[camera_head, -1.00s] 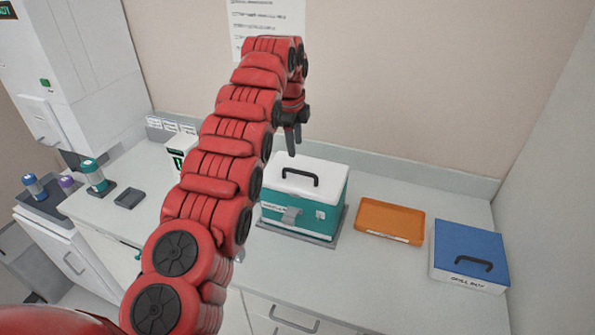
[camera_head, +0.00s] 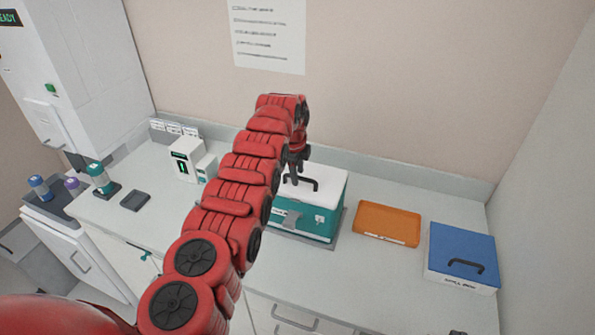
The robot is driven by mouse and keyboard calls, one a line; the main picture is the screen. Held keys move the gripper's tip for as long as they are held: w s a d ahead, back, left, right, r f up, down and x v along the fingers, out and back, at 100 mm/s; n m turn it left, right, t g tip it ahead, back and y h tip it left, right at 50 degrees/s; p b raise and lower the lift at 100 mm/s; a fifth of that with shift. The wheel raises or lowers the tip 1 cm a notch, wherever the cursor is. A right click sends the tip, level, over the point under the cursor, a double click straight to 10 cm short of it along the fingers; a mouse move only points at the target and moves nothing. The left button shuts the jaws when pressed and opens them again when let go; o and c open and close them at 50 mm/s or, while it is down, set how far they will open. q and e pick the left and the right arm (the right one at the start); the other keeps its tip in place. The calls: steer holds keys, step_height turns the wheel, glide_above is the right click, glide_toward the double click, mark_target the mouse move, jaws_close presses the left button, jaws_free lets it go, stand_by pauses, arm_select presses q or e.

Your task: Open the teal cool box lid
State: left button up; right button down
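The teal cool box (camera_head: 318,222) stands on a grey mat on the counter. Its white lid (camera_head: 327,191) is shut, with a black handle (camera_head: 303,181) on top and a grey latch (camera_head: 291,221) on the front. My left gripper (camera_head: 297,178) points down at the left part of the lid, at the black handle. The red arm hides the box's left end. The fingers are small and dark, and I cannot tell whether they are open or shut, or touch the handle. My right gripper is not in view.
An orange tray (camera_head: 388,224) and a blue box with a black handle (camera_head: 462,255) stand to the right of the cool box. A white device (camera_head: 187,158) and a dark grey pad (camera_head: 135,201) are on the left. A wall is close behind the counter.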

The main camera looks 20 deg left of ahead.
arm_select(q)
jaws_close()
stand_by(1.3)
